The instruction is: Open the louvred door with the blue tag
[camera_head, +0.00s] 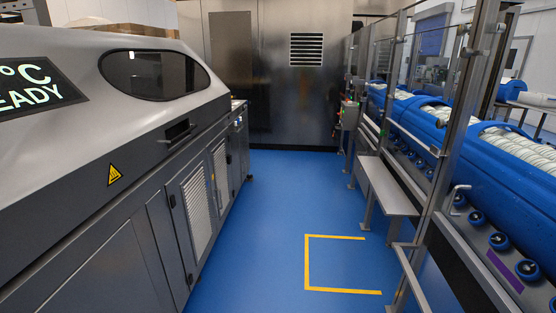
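A louvred door (196,212) with white slats is set low in the side of the grey machine on the left and looks shut. A second louvred door (220,175) is just beyond it and also looks shut. Small dark fittings show at the edges of these doors. I cannot make out a blue tag on either door. Neither of my grippers is in view.
The grey machine (60,215) fills the left side. Blue floor (262,220) is clear down the middle, with a yellow marking (307,262). A metal bench (385,185), glass guard frames and a blue conveyor (500,170) line the right. A steel wall with a vent (307,49) closes the far end.

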